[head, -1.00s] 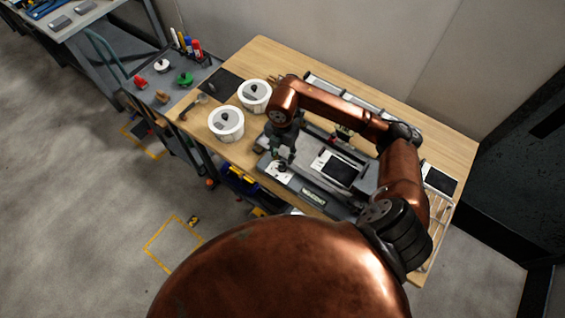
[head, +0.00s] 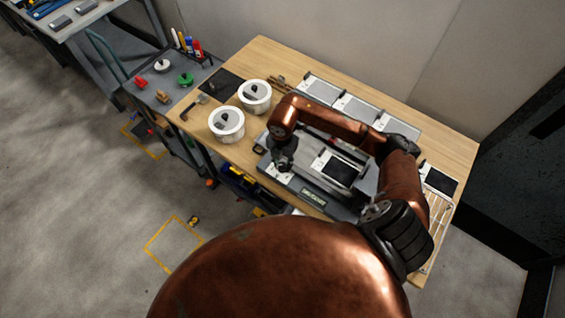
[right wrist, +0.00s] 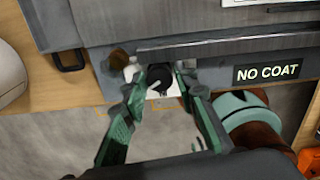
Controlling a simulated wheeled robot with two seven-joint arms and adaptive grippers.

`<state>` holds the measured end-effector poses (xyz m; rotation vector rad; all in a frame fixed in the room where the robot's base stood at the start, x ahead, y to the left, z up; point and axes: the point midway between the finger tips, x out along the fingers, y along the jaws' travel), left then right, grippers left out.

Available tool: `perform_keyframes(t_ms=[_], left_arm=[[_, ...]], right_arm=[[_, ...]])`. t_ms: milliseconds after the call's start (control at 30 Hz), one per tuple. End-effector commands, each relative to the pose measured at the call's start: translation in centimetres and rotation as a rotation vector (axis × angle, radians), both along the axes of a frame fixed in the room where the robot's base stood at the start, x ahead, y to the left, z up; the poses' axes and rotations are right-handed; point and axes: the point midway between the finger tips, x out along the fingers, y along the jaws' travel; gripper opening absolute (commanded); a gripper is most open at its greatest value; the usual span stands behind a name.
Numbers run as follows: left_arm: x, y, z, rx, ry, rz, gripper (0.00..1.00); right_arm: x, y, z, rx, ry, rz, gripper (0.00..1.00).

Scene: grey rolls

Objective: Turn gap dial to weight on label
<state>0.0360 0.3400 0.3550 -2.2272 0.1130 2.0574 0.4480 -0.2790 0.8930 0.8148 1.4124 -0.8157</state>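The gap dial (right wrist: 160,77) is a round black knob on a white plate at the front left of the grey machine (head: 325,208). In the right wrist view it lies between the two green fingers of my right gripper (right wrist: 158,72). The fingers stand apart, one on each side, with small gaps visible, so the gripper looks open around the knob. In the head view my right gripper (head: 283,162) is over that machine corner and hides the dial. A white label with a dark panel (head: 340,170) lies on the machine; its text is unreadable. My left gripper is out of view.
A "NO COAT" plate (right wrist: 267,72) is on the machine's front, right of the dial. Two white tubs (head: 227,124) stand on the wooden table (head: 440,142) to the left. Grey trays (head: 355,108) lie along the back. A side cart (head: 172,95) holds small coloured items.

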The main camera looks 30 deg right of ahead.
Motion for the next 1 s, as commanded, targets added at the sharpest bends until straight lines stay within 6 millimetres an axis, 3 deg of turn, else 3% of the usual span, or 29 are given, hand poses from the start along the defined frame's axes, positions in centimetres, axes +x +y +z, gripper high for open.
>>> perform_keyframes(t_ms=[367, 667, 1000], left_arm=[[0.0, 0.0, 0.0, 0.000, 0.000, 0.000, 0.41], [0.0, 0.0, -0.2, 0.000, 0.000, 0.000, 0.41], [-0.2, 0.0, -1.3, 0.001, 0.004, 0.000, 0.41]], right_arm=[[0.0, 0.0, 0.0, 0.000, 0.000, 0.000, 0.00], [0.0, -0.1, 0.0, -0.001, 0.000, 0.028, 0.00], [0.1, -0.1, -0.1, -0.003, -0.001, 0.234, 0.00]])
